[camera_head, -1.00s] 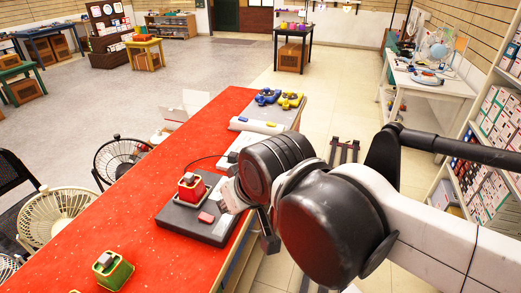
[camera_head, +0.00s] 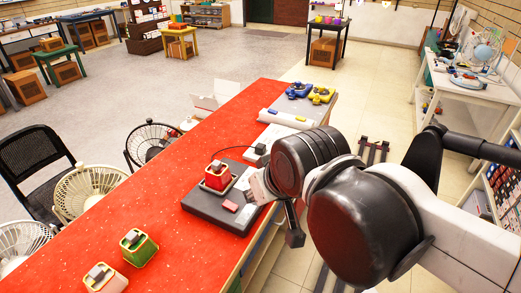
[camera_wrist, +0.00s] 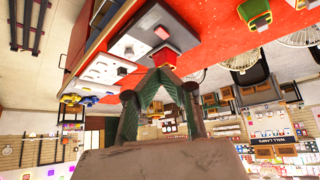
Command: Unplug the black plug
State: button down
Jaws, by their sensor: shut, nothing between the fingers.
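A thin black cord (camera_head: 232,149) runs along the red table behind a grey board and ends at a small dark piece (camera_head: 260,148) beside my arm. This may be the black plug, but it is too small to tell, and whether it sits in a socket is not clear. My gripper (camera_head: 256,190) is over the right edge of the grey board (camera_head: 208,212), partly hidden by my own arm. In the wrist view, its green fingers (camera_wrist: 163,74) are together with nothing between them, and the grey board (camera_wrist: 124,42) lies beyond their tips.
The grey board bears a red block (camera_head: 217,177) and a red button (camera_head: 231,206). Fans (camera_head: 90,190) stand to the left.

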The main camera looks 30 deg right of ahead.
dwell(0.3)
